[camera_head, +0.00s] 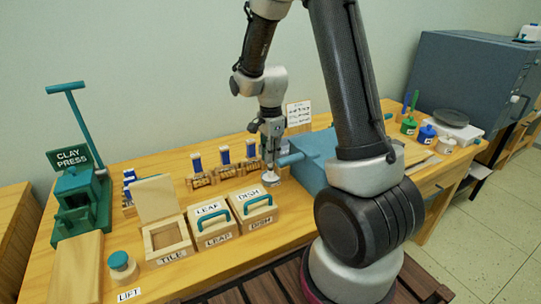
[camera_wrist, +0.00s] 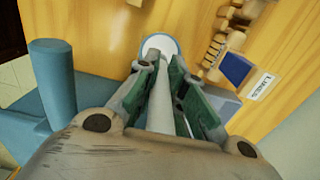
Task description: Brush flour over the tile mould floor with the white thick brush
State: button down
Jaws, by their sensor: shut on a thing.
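My gripper (camera_head: 270,158) is shut on a white handle, which I take to be the white thick brush (camera_wrist: 162,105). In the wrist view my gripper's green-padded fingers (camera_wrist: 164,72) lie on both sides of it. The brush points down to a round white dish with a blue rim (camera_wrist: 160,40). That dish shows below my gripper in the head view (camera_head: 270,179). Whether the brush tip touches the dish's contents cannot be told. The tile mould (camera_head: 168,240) is at the front left, with its lid (camera_head: 155,198) standing open behind it.
The closed leaf mould (camera_head: 212,222) and dish mould (camera_head: 254,208) stand between the tile mould and my gripper. A blue box (camera_head: 312,160) is just right of my gripper. The clay press (camera_head: 80,195) is at far left. Paint pots, including a white one (camera_head: 446,146), stand right.

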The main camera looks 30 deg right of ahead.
jog(key=shift+r, duration=3.2)
